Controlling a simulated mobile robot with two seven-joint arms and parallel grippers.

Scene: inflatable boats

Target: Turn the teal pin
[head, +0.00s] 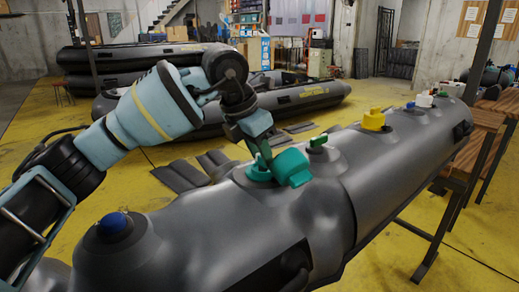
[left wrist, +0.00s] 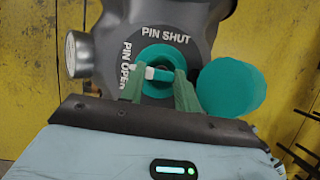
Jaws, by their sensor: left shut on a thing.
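The teal pin (left wrist: 160,74) sits in the middle of a round teal valve (left wrist: 178,41) on the grey boat tube. My left gripper (left wrist: 160,88) is shut on the pin, with a green finger on either side of it. "PIN SHUT" is printed above the valve and "PIN OPEN" to its left. A teal cap (left wrist: 231,87) hangs open to the right of the valve. In the head view my left gripper (head: 264,164) reaches down to the teal valve, beside the teal cap (head: 292,167); the pin is hidden there. My right gripper is not in view.
The grey tube (head: 395,160) runs across the front. A blue cap (head: 115,223) is at its near left end; a green valve (head: 318,141), a yellow one (head: 374,119) and smaller ones lie further along. A wooden bench (head: 476,150) stands right. Other boats lie behind on the yellow floor.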

